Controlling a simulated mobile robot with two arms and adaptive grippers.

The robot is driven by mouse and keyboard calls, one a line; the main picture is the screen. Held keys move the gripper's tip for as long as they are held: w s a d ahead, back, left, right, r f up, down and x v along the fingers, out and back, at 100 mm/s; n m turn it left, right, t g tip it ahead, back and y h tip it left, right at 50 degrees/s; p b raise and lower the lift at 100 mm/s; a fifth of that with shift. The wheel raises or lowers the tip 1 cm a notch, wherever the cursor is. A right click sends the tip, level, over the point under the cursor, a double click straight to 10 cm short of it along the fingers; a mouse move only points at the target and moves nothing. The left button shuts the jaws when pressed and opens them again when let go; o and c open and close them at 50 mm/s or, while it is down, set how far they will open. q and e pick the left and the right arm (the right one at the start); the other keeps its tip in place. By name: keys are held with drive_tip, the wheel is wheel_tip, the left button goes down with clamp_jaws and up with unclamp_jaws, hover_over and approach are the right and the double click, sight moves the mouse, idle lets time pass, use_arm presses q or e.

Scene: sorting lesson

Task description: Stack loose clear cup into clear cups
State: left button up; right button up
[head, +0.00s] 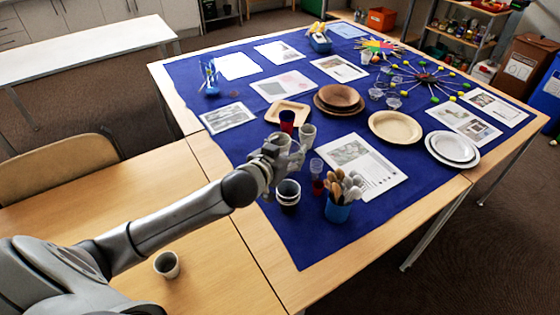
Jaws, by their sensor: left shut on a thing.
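My left gripper (290,152) reaches in over the near part of the blue cloth. It is shut on a pale cup (307,132), which shows just past its fingers; the grip itself is largely hidden. A clear cup (316,166) stands just right of the gripper, with a red cup (318,187) directly below it in the picture; I cannot tell whether they touch. More clear cups (376,93) (393,103) stand farther back, near the spiky model. Another clear cup (366,57) is behind them. My right gripper is out of view.
A dark blue and red cup (287,121) stands behind the gripper. A stack of pale and dark cups (288,194) and a blue holder of wooden spoons (338,210) stand in front. Plates (395,127) lie at right. A lone cup (166,264) stands on the bare near table.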

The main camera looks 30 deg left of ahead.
sight(282, 146)
use_arm(q)
drive_tip(key=w+a+f, duration=0.2)
drive_tip(key=w, duration=0.1)
drive_tip(key=w+a+f, duration=0.1)
drive_tip(key=shift+w+a+p, duration=0.2)
drive_tip(key=shift+a+p, duration=0.05)
drive_tip(key=shift+p, duration=0.05)
drive_tip(key=w+a+f, duration=0.2)
drive_tip(key=w+f, duration=0.1)
drive_tip(key=f, duration=0.5)
drive_tip(key=shift+w+a+f, duration=0.15)
drive_tip(key=shift+a, duration=0.1)
